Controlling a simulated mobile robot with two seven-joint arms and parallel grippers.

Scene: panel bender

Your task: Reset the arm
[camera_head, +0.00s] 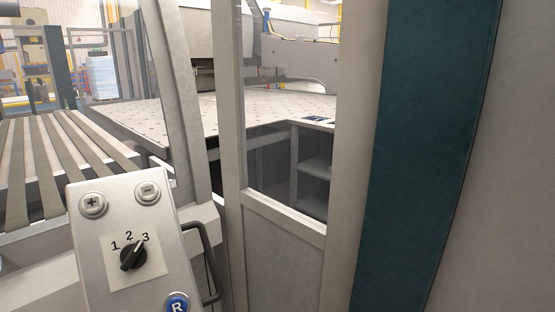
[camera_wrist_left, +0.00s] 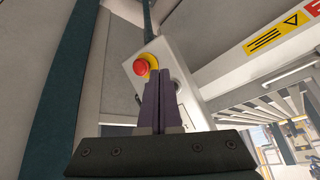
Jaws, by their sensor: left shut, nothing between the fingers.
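A grey control panel (camera_head: 95,265) stands at the lower left of the head view. It carries a plus button (camera_head: 93,205), a minus button (camera_head: 147,192), a black rotary knob (camera_head: 133,256) under the marks 1, 2, 3, and a blue R button (camera_head: 177,304) cut by the lower edge. The knob's handle slants toward the 3. In the left wrist view, my left gripper (camera_wrist_left: 161,84) is shut and empty. Its dark purple fingers overlap a light panel (camera_wrist_left: 182,60) with a red mushroom button (camera_wrist_left: 142,65) on yellow; whether they touch it is unclear. My right gripper is out of view.
A dark handle (camera_head: 209,262) stands right of the panel. Beside it, a framed door (camera_head: 283,255) with a window closes off the machine table (camera_head: 260,110). A teal column (camera_head: 425,150) rises at right. A slatted table (camera_head: 50,155) lies behind the panel.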

